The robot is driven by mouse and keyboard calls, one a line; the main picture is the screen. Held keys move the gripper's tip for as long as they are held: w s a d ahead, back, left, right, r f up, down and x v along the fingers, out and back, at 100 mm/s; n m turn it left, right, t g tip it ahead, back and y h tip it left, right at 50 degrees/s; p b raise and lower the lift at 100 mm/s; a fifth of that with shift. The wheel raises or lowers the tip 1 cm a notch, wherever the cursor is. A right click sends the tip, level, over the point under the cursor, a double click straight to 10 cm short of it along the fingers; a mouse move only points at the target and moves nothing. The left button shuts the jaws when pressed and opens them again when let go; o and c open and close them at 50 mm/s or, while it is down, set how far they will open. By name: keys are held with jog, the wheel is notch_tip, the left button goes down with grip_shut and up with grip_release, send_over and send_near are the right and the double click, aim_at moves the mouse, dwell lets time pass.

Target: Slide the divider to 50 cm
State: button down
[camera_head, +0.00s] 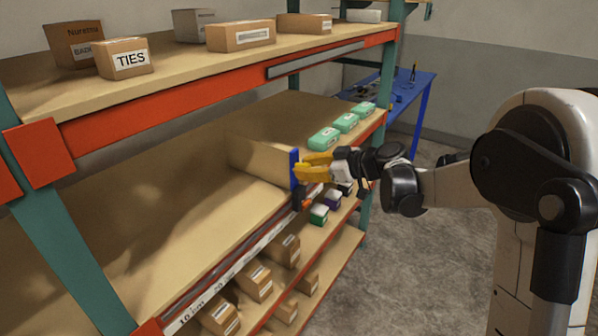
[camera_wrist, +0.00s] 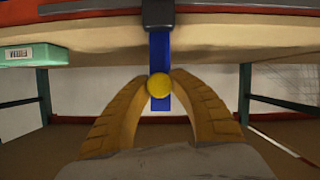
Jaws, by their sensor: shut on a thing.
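The divider (camera_head: 262,163) is an upright wooden board on the middle shelf, with a blue strip (camera_head: 294,168) on its front edge. The wrist view shows the blue strip (camera_wrist: 160,50) with a round yellow knob (camera_wrist: 159,85). My gripper (camera_head: 304,168) has yellow fingers that reach the blue strip from the right. In the wrist view my gripper (camera_wrist: 159,87) is shut on the knob, one finger on each side. A scale strip (camera_head: 215,284) with printed numbers runs along the shelf's front edge. Its numbers near the divider are too small to read, so the divider's position cannot be told.
Several green boxes (camera_head: 323,138) stand on the middle shelf, right of the divider. The shelf (camera_head: 150,215) left of it is bare. Brown boxes (camera_head: 285,248) sit on the lower shelf. The upper shelf's orange beam (camera_head: 150,108) passes above. A blue table (camera_head: 408,88) stands behind.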

jog(key=c, duration=1.1)
grip_release()
jog(key=shift+s+d, duration=0.1)
jog(key=shift+s, duration=0.05)
jog(key=v, duration=1.1)
jog(key=shift+s+d+r, duration=0.2)
jog(key=shift+d+r, duration=0.05)
jog(key=shift+s, duration=0.1)
jog(key=s+a+f+m+g+h, duration=0.25)
jog(key=s+m+h, duration=0.3)
jog(key=s, duration=0.85)
jog(key=s+d+f+m+h, duration=0.2)
jog(key=s+d+m, duration=0.1)
jog(key=s, duration=0.4)
jog(key=s+d+f+m+t+h, duration=0.1)
jog(key=s+d+f+m+h, duration=0.2)
jog(key=s, duration=0.4)
jog(key=shift+d+m, duration=0.2)
jog(key=shift+m, duration=0.15)
